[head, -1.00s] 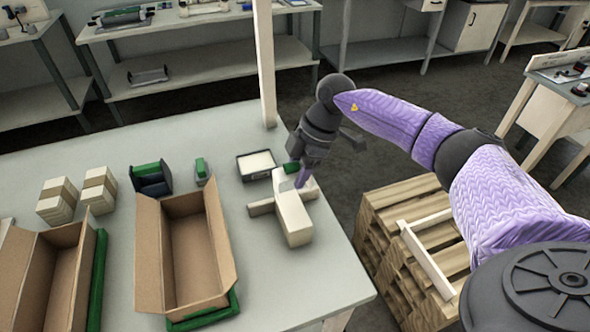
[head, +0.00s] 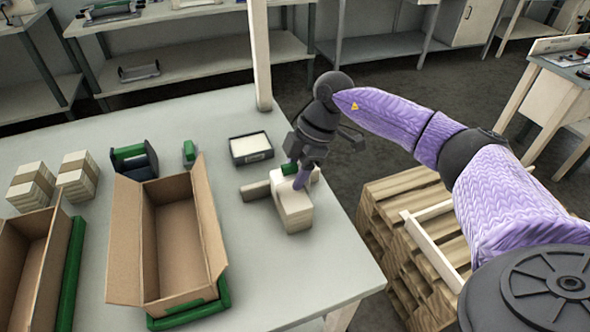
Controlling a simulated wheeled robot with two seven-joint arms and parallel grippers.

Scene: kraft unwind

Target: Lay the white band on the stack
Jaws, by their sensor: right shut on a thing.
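My right gripper (head: 299,182) points down over a cream block-like stack (head: 293,214) near the table's right edge. Its fingers are close together at the top of the stack. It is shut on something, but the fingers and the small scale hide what. Pale material shows around the fingertips; I cannot separate a white band from the cream stack there. A dark tray (head: 268,157) with a white flat content stands just behind and left of the stack. My left gripper is not in view.
A short beige bar (head: 254,191) lies left of the stack. Open cardboard boxes (head: 216,232) stand at the left and centre of the table (head: 265,285). Banded stacks (head: 77,160) and a green-and-black dispenser (head: 136,161) are behind them. A wooden pallet pile (head: 385,235) stands right of the table.

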